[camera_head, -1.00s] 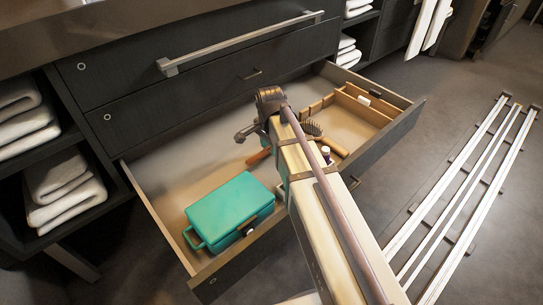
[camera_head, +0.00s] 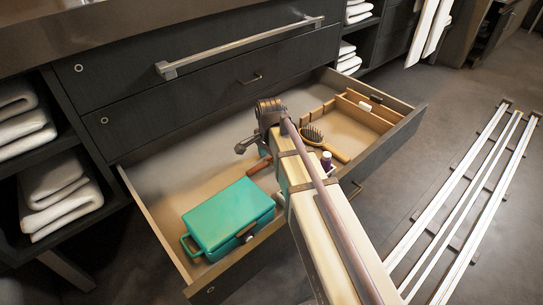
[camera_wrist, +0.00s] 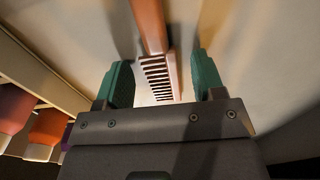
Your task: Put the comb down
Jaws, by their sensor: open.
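The comb (camera_wrist: 158,62) is reddish-brown with a row of teeth. In the wrist view it lies between the two green fingers of my gripper (camera_wrist: 162,84), with a visible gap on each side. My gripper is open. In the head view a reddish-brown piece, which looks like the comb (camera_head: 259,165), shows on the floor of the open drawer (camera_head: 160,168), left of my arm.
A teal case (camera_head: 228,214) stands in the drawer's left part. A hairbrush (camera_head: 336,152) and a purple-capped bottle (camera_head: 326,158) are right of the comb, close to my arm. A wooden divider (camera_head: 368,112) is at the right end. The drawer's back left floor is clear.

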